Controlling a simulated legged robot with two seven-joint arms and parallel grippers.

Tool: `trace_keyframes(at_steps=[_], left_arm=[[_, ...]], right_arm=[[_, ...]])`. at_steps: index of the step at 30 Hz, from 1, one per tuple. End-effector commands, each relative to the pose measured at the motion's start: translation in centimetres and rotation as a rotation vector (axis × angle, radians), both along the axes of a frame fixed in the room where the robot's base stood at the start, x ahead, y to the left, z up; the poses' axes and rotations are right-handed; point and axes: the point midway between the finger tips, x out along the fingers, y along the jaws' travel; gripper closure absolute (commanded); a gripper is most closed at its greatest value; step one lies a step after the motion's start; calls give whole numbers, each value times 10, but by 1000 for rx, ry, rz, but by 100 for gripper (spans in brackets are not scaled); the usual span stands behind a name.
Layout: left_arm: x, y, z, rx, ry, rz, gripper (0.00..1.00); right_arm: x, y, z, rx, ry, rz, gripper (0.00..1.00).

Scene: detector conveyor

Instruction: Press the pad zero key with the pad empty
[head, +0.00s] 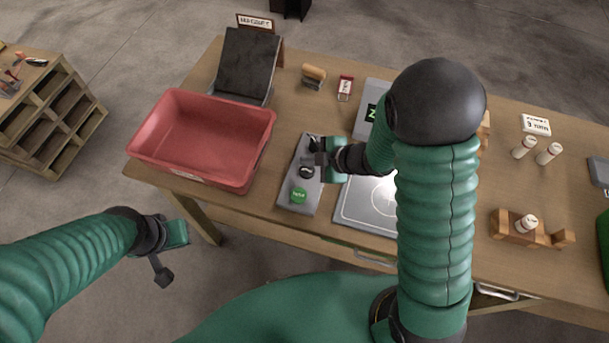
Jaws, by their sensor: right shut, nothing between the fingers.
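A grey key panel (287,199) lies on the table, with a round green key (299,195) near its front and a dark round key (306,172) farther back. The lettering is too small to read. My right gripper (312,160) is shut and empty over the back part of the panel, close to the dark key; I cannot tell whether it touches it. The pale square pad (362,206) with a circle mark is to the right. Its visible part is bare; my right arm hides the rest. My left gripper (168,258) hangs off the table's front edge, and its jaws are unclear.
A red bin (200,135) stands left of the panel. Behind are a dark sloped stand (246,65), a brush-like block (313,76) and a red-white tag (345,87). White cylinders (548,153) and a wooden holder (512,232) are at right.

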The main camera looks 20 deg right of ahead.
Motion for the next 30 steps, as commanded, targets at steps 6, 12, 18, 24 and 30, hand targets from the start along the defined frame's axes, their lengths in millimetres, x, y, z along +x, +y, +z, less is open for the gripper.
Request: trace_keyframes(at_steps=[6, 12, 18, 24, 30], left_arm=[[0, 0, -17, 0, 0, -1, 100], [0, 0, -15, 0, -1, -1, 100], [0, 0, -15, 0, -1, 0, 100], [0, 0, -15, 0, -1, -1, 100], [0, 0, -15, 0, -1, -1, 100]], right_arm=[[0, 1, -20, -1, -1, 0, 100], [0, 2, -18, -3, 0, 0, 100], [0, 1, -19, -2, 0, 0, 100], [0, 1, -19, -2, 0, -2, 100], [0, 1, -19, -2, 0, -2, 100]])
